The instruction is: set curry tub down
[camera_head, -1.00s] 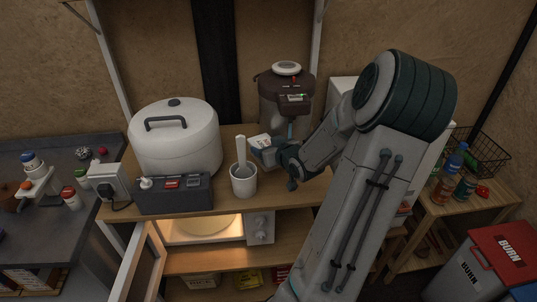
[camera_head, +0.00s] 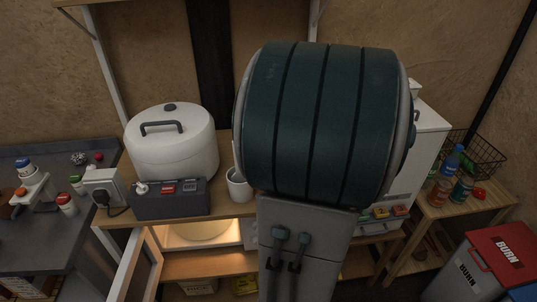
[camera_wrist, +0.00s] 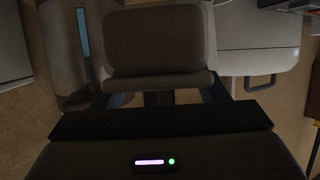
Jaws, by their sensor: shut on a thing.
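A grey-brown, box-like tub with a wider rim (camera_wrist: 158,45), which I take to be the curry tub, is between my fingers in the wrist view. My gripper (camera_wrist: 163,97) is shut on it. The fingers show only in part, bluish at either side below the rim. The tub's contents and its underside cannot be seen. In the head view my arm's large dark green joint hides both gripper and tub, so I cannot tell whether the tub touches a surface.
The white lidded cooker (camera_head: 172,148), the dark box with red switches (camera_head: 170,200) and a white cup (camera_head: 239,187) stand on the wooden counter. A white cabinet (camera_head: 426,140) is right of my arm. Bottles (camera_head: 451,163) stand on a low wooden table further right.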

